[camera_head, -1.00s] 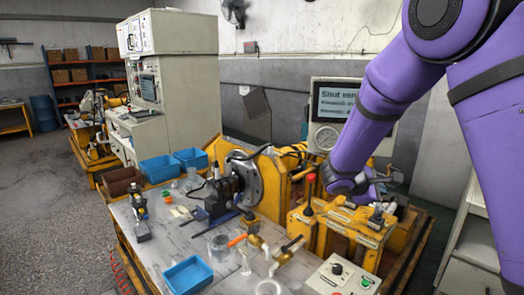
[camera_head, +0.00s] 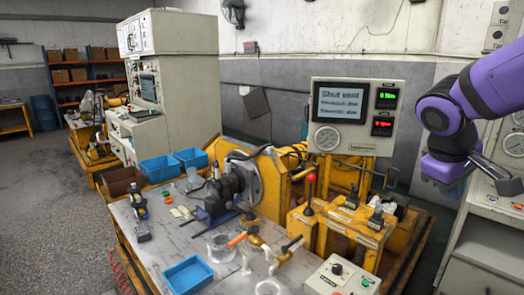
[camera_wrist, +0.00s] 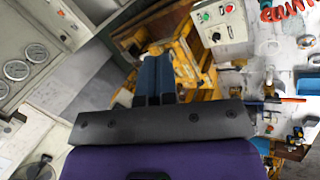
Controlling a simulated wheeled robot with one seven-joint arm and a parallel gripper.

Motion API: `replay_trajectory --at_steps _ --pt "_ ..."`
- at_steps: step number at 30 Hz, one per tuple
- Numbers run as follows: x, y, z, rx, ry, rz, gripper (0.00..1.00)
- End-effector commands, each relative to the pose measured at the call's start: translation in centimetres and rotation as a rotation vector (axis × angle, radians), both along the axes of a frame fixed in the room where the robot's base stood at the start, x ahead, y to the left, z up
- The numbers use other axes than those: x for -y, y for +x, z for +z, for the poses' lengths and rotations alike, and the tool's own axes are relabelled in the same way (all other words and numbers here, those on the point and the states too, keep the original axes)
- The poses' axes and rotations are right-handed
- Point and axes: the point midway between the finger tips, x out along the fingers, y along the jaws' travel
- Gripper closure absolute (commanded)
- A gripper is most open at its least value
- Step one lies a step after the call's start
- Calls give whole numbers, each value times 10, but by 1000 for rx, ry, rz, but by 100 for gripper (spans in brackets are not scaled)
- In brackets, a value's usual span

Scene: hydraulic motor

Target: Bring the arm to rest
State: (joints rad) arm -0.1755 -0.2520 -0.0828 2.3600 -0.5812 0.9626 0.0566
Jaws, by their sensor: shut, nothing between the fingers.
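My purple arm (camera_head: 492,88) is folded at the right edge of the head view, clear of the test bench. My gripper shows in the wrist view, where its two blue fingers (camera_wrist: 156,78) lie together with nothing between them.
The yellow bench has a red-knobbed lever (camera_head: 310,182), a control box (camera_head: 342,277) and a blue tray (camera_head: 188,274). A screen panel (camera_head: 352,115) reading "Shut vent" stands behind. A pale cabinet with gauges (camera_head: 484,240) is close to my arm at right.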

Motion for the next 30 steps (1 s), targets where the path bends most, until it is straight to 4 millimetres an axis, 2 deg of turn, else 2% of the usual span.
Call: replay_trajectory --at_steps 6,18,24,30 --pt "-11 -45 17 100 166 -89 100" --pt "-40 -113 34 280 444 -209 100" --pt "-50 -129 38 333 521 -235 100" --pt "-53 -133 38 343 537 -241 100"
